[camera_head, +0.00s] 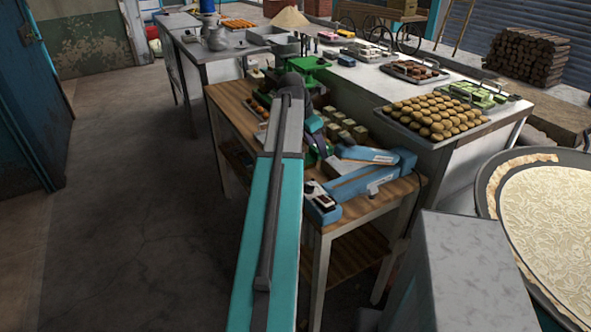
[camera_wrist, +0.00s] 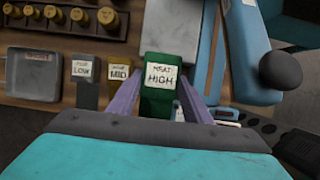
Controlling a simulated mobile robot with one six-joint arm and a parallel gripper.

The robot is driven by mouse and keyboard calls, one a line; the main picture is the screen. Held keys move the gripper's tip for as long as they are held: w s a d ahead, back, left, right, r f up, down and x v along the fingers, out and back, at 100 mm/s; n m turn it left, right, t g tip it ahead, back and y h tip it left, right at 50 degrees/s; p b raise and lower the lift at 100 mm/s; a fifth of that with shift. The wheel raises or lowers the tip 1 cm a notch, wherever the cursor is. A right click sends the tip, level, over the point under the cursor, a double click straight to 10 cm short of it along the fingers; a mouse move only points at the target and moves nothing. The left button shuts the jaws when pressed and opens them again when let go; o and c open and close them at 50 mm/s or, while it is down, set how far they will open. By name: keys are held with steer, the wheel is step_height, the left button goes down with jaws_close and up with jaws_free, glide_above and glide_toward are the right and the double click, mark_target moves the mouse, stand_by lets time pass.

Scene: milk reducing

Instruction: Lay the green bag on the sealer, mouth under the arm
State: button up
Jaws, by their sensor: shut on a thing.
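The green bag (camera_wrist: 160,104), with a white label reading HEAT HIGH, is between the two purple fingers of my gripper (camera_wrist: 158,103) in the wrist view. My gripper is shut on it. The blue sealer (camera_head: 362,178) stands on the wooden table in the head view, right of my arm. In the wrist view the sealer (camera_wrist: 246,62) and its dark round knob lie right of the bag. The bag appears left of the sealer, apart from its blue arm; its height above the table is unclear. My arm hides much of the gripper area in the head view.
Left of the bag are a grey piece (camera_wrist: 84,70) labelled LOW and a tan one (camera_wrist: 120,70) labelled MID. A tray of cookies (camera_head: 432,117) and a large pan (camera_head: 550,215) stand right.

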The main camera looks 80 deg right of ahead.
mark_target(310, 158)
steer(key=shift+f+p, duration=0.8)
steer(key=shift+f, duration=2.35)
steer(key=shift+f+p, duration=0.5)
steer(key=shift+f, duration=1.35)
steer(key=shift+f, duration=0.1)
steer(key=o, duration=1.1)
steer(key=shift+w, duration=0.1)
steer(key=shift+b+v, duration=1.25)
steer(key=shift+v, duration=4.85)
